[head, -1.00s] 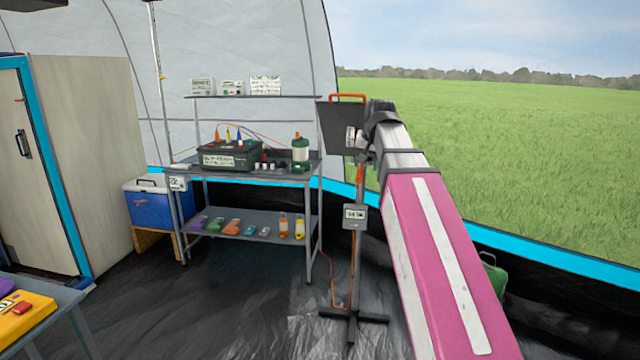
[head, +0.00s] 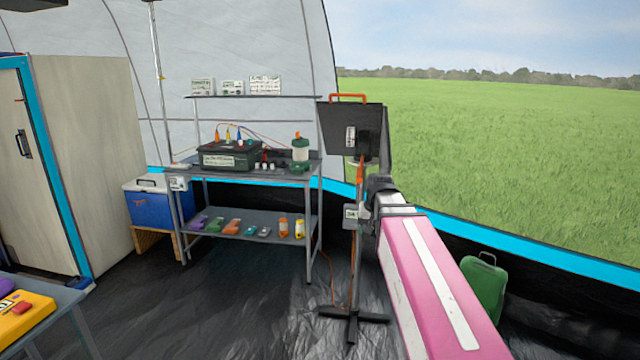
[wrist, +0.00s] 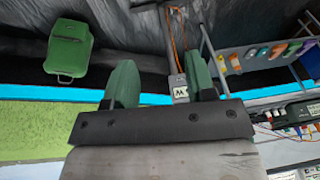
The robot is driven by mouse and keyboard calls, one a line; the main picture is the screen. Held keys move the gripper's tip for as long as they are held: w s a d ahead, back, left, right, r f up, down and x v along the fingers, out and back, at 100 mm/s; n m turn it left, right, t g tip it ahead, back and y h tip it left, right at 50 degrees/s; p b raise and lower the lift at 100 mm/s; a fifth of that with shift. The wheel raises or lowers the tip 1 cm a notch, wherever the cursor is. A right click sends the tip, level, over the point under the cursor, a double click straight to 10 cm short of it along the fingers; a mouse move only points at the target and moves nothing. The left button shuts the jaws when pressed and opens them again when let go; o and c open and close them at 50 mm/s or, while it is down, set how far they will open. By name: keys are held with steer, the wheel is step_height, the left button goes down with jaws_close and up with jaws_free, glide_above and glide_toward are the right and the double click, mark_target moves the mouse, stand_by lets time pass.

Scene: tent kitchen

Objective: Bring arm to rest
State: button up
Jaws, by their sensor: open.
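My gripper (wrist: 161,72) shows in the wrist view, its two green fingers spread apart with nothing between them. My arm's far end overlaps the stand (head: 354,275) with the black panel (head: 338,128) in the picture. I cannot tell how far apart they are.
A metal bench (head: 190,174) holds a black box (head: 230,156). A blue cooler (head: 150,208) stands left of it. A green container (head: 484,290) is by the right wall; it also shows in the wrist view (wrist: 69,50). The middle floor is clear.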

steer(key=s+f+g, duration=0.1)
steer(key=s+f, duration=0.3)
steer(key=f, duration=0.4)
steer(key=s+d+f+n+g, duration=0.1)
steer(key=s+f, duration=0.3)
steer(key=f, duration=0.4)
steer(key=s+d+f, duration=0.1)
steer(key=s+f, duration=0.4)
steer(key=f, duration=0.3)
steer(key=shift+d+g+h, duration=0.25)
steer(key=shift+g+h, duration=0.05)
steer(key=shift+g, duration=0.1)
stand_by(0.5)
